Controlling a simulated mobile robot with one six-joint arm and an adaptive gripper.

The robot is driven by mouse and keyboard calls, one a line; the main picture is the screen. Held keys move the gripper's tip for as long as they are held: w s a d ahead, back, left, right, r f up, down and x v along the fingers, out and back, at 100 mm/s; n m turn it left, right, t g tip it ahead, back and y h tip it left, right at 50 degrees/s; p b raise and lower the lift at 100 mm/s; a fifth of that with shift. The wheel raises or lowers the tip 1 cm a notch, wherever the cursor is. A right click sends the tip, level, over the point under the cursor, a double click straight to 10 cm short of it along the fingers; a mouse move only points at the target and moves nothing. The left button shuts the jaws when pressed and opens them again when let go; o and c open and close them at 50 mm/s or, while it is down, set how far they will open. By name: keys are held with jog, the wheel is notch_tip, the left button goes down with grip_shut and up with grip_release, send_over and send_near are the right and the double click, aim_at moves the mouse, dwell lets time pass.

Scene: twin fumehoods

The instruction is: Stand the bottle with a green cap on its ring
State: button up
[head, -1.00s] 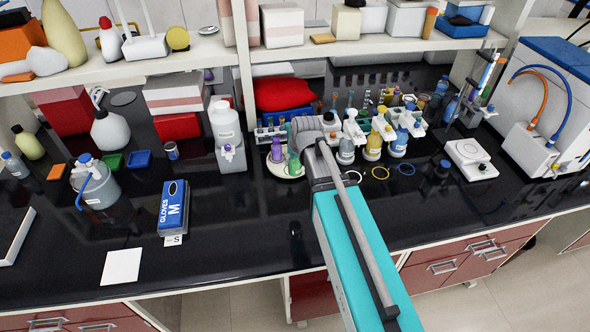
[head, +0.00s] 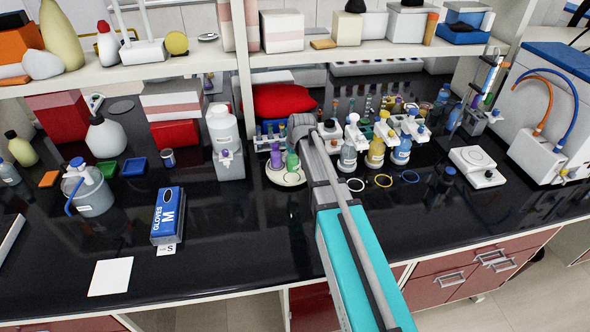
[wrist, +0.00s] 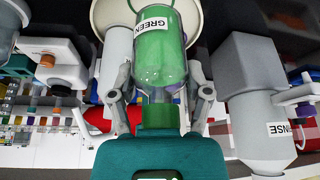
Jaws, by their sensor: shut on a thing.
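The bottle with green contents and a label reading GREEN (wrist: 155,45) fills the upper middle of the wrist view. My gripper (wrist: 160,88) has a finger on each side of its narrow neck end and is shut on it. In the head view the green bottle (head: 292,161) shows below my gripper (head: 301,128), over a cream round tray (head: 287,180). I cannot tell whether it touches the tray. A thin green arc, perhaps a ring, shows beside the bottle in the wrist view.
A purple bottle (head: 276,156) stands close on the left. A large rinse bottle (head: 226,145) stands farther left. White-spouted bottles stand to the right, behind a white ring (head: 355,185), a yellow ring (head: 383,181) and a blue ring (head: 409,176). The front bench is mostly clear.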

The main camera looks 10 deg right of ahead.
aim_at(297, 155)
jog(key=shift+w+d+f+b, duration=0.15)
jog(key=shift+w+f+b, duration=1.1)
jog(key=shift+f, duration=0.3)
jog(key=shift+w, duration=0.1)
jog(key=shift+w+f+b, duration=0.3)
jog(key=shift+f+b, duration=0.1)
jog(key=shift+f, duration=0.1)
jog(key=shift+f+b, duration=1.5)
jog(key=shift+f, duration=0.15)
jog(key=o, duration=1.3)
jog(key=shift+c, duration=0.2)
jog(key=shift+r, duration=0.2)
jog(key=p+v, duration=1.1)
jog(key=v, duration=0.1)
